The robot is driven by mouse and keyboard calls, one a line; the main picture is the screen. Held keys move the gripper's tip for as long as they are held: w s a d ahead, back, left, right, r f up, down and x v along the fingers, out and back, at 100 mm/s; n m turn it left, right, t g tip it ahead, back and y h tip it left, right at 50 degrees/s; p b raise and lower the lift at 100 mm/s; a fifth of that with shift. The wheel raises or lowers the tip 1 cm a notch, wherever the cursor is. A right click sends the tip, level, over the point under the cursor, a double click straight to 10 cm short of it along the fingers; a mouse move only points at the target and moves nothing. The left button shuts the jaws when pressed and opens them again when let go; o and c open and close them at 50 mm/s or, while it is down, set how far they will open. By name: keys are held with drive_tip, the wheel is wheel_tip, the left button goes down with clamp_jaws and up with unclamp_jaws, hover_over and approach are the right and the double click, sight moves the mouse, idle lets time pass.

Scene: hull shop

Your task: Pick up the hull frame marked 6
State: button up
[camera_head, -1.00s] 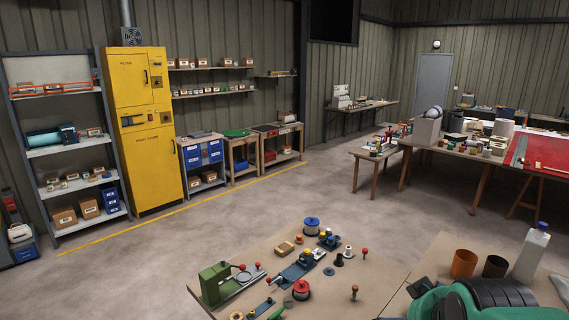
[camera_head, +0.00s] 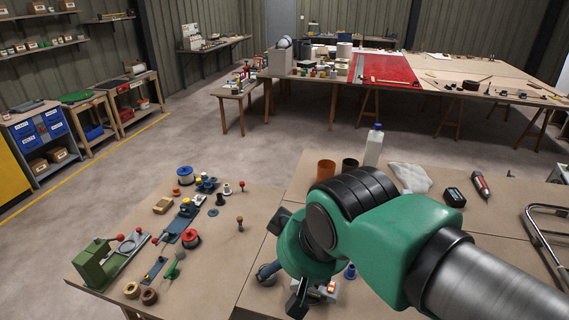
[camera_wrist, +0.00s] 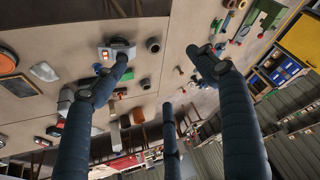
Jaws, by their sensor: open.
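I cannot make out a hull frame marked 6 in either view; any such marking is too small to read. My gripper (camera_head: 279,274) hangs low over the near workbench in the head view, partly hidden by my green and black wrist. In the wrist view my gripper (camera_wrist: 165,72) shows three dark, ribbed fingers spread apart, with nothing held between them. The fingers overlap small items on the bench in that view, but I cannot tell any contact.
A long table with a red sheet (camera_head: 385,68) stands behind. Floor between is clear.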

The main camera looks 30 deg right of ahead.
drive_tip(key=w+d+r+m+g+p, duration=0.1)
drive_tip(key=w+d+r+m, duration=0.25)
drive_tip(key=w, duration=0.55)
drive_tip(key=w+d+r+m+g+p, duration=0.15)
drive_tip(key=w+d+m, duration=0.3)
drive_tip(key=w, duration=0.45)
drive_tip(key=w+d+f+m+y+p, duration=0.1)
drive_tip(key=w+d+f+m, duration=0.15)
drive_tip(key=w+d, duration=0.55)
drive_tip(key=w+d+f+m+p, duration=0.15)
drive_tip(key=w+d+m, duration=0.35)
drive_tip(key=d, duration=0.5)
drive_tip(key=w+d+f+m+p, duration=0.1)
drive_tip(key=w+d+f+m, duration=0.2)
drive_tip(key=d, duration=0.4)
drive_tip(key=w+d+f+m+y+p, duration=0.1)
drive_tip(key=w+d+f, duration=0.1)
drive_tip(key=d+f, duration=0.35)
drive_tip(key=w+d+f+m+p, duration=0.1)
drive_tip(key=w+d+f+m, duration=0.15)
drive_tip(key=d, duration=0.45)
drive_tip(key=s+d+f+m+p, duration=0.1)
drive_tip(key=s+d+f+m, duration=0.2)
drive_tip(key=d+f, duration=1.6)
drive_tip(key=m, duration=0.3)
drive_tip(key=shift+s+d+y+p, duration=0.2)
drive_tip(key=shift+d+y+p, duration=0.05)
drive_tip(key=shift+y+p, duration=0.15)
drive_tip(key=shift+f, duration=0.1)
